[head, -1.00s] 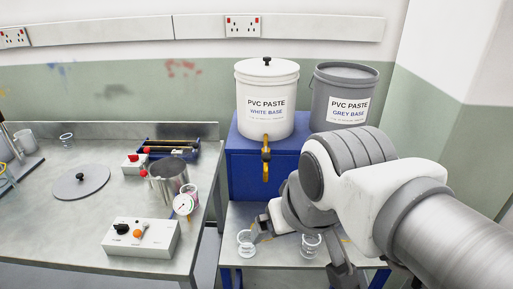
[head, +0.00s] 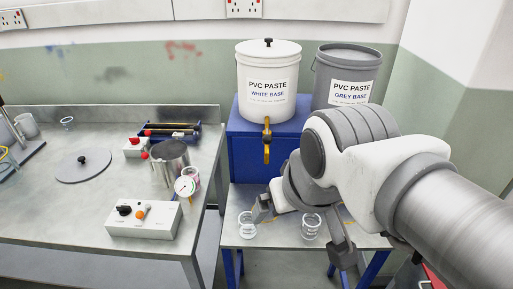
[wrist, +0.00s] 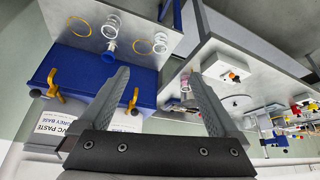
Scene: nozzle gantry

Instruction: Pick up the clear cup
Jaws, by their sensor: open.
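Two clear cups stand on the small steel table below the paste buckets in the head view, a left one (head: 247,225) and a right one (head: 311,227). Two clear cups also show near the top of the wrist view, one (wrist: 111,28) and another (wrist: 160,42), beyond my fingertips. My gripper (head: 302,229) is open, its fingers wide apart over the small table. In the head view the right cup appears between the fingers, but their height above it is hard to tell. In the wrist view the gap between my fingers (wrist: 160,76) is empty.
A blue stand (head: 255,143) with a white bucket (head: 268,75) and a grey bucket (head: 352,65) is behind the small table. Brass taps (head: 267,140) project forward. The left bench (head: 70,215) holds a control box (head: 145,219), a metal pot (head: 169,163) and a gauge (head: 185,186).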

